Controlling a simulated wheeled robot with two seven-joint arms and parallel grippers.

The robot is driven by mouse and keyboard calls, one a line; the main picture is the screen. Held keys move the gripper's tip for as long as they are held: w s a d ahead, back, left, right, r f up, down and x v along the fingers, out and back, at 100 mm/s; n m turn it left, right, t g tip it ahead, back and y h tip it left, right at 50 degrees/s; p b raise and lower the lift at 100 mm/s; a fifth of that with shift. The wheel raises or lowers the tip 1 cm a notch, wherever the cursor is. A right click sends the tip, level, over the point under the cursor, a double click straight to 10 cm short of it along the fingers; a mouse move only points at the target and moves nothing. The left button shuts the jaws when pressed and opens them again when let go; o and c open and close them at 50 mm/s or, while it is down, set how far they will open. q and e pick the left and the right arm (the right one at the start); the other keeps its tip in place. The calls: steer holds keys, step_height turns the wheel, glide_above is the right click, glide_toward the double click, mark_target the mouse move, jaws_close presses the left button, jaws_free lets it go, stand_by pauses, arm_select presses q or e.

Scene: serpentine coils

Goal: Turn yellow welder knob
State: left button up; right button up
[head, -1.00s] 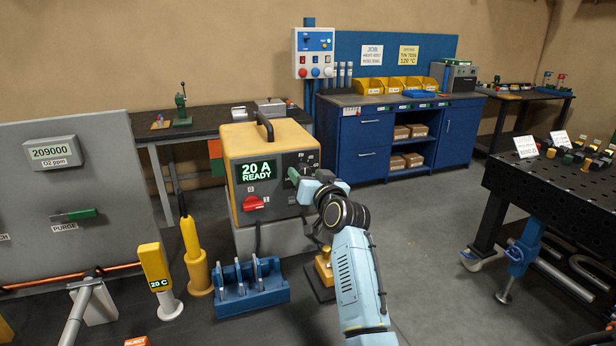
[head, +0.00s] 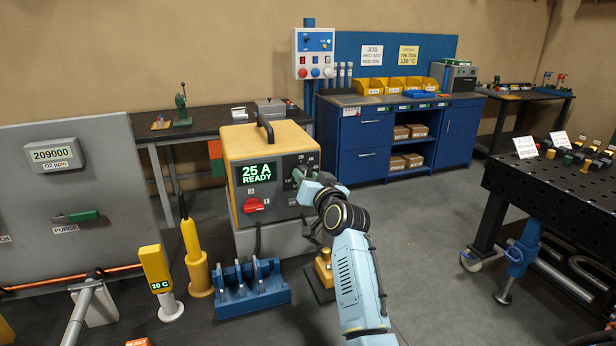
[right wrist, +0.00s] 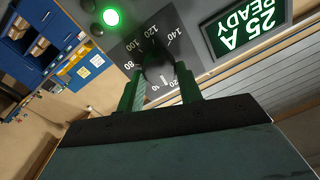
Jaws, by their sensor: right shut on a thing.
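The yellow welder (head: 236,143) stands on a grey block left of centre in the head view. Its green display (head: 257,172) reads "25 A READY", and the display (right wrist: 245,25) also shows in the right wrist view. My right gripper (head: 305,180) is at the dial on the welder's front. In the right wrist view its green fingers (right wrist: 160,88) are shut on the dark round knob (right wrist: 158,68), one on each side. Numbers ring the knob, and a green lamp (right wrist: 111,17) glows beside the dial. My left gripper is not in view.
A red switch (head: 253,204) is on the welder's front, below the display. A blue rack (head: 250,298), a yellow torch (head: 195,255) and a yellow gauge (head: 158,275) stand in front of the welder. A black perforated table (head: 560,195) is at right.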

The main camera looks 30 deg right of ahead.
steer(key=m+p, duration=0.2)
steer(key=m, duration=0.2)
steer(key=shift+p, duration=0.3)
steer(key=shift+f+m+h+p, duration=0.15)
steer(key=shift+m+p, duration=0.75)
steer(key=shift+m, duration=1.7)
steer(key=shift+m+h+p, duration=0.25)
steer(key=shift+m+p, duration=0.6)
steer(key=shift+m, duration=1.75)
steer(key=shift+f+m+h+p, duration=0.15)
steer(key=shift+m+p, duration=0.75)
steer(key=shift+m, duration=1.7)
steer(key=o, duration=1)
